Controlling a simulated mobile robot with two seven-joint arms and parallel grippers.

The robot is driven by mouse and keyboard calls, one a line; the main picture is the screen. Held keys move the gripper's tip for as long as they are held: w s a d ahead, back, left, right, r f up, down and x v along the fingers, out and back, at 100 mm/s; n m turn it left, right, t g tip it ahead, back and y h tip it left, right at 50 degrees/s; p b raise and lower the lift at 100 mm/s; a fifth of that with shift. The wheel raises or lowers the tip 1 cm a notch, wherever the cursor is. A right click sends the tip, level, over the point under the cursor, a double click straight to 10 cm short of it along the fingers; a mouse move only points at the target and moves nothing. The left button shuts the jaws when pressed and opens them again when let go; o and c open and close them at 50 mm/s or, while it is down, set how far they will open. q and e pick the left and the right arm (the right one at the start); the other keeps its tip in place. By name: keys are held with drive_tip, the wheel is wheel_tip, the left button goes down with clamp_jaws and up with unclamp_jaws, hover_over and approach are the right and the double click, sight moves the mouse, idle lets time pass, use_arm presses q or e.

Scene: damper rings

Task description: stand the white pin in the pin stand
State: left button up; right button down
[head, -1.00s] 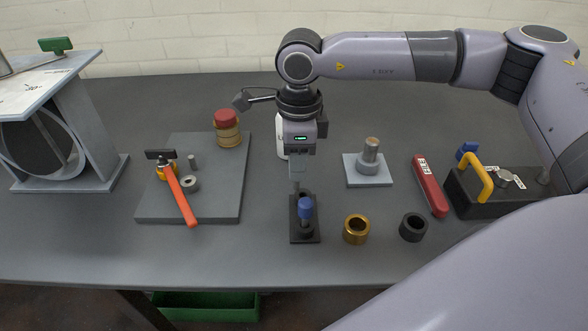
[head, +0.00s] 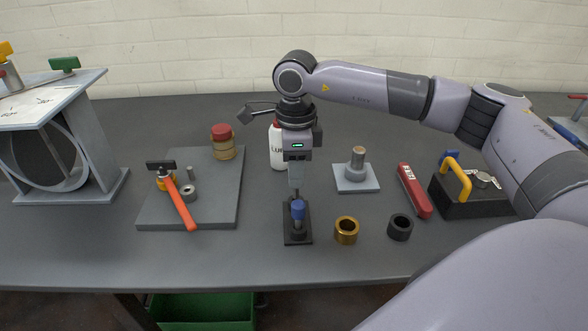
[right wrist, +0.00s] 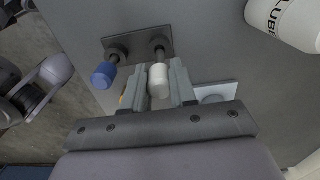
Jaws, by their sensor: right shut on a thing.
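The black pin stand (head: 291,238) sits on the table in front of my right gripper. It also shows in the right wrist view (right wrist: 138,42), with two round sockets. The blue-headed pin (head: 298,210) stands in one socket; its head shows in the right wrist view (right wrist: 104,76). My right gripper (head: 296,190) points down behind the blue pin. In the right wrist view its fingers are shut on the head of the white pin (right wrist: 158,82). The white pin's dark shank meets the other socket; how deep it sits cannot be told. My left gripper is not in view.
A brass ring (head: 346,231) and a black ring (head: 400,228) lie right of the stand. A grey post on a plate (head: 356,178) and a red tool (head: 414,190) are farther right. A grey board (head: 225,200) lies left. A white bottle (head: 277,150) stands behind the gripper.

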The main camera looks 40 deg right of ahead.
drive_tip(key=shift+f, duration=0.15)
drive_tip(key=shift+f+b, duration=0.95)
drive_tip(key=shift+f, duration=0.15)
drive_tip(key=shift+f, duration=0.3)
drive_tip(key=c, duration=0.8)
unclamp_jaws()
drive_tip(key=shift+r+b, duration=0.35)
drive_tip(key=shift+r, duration=3.25)
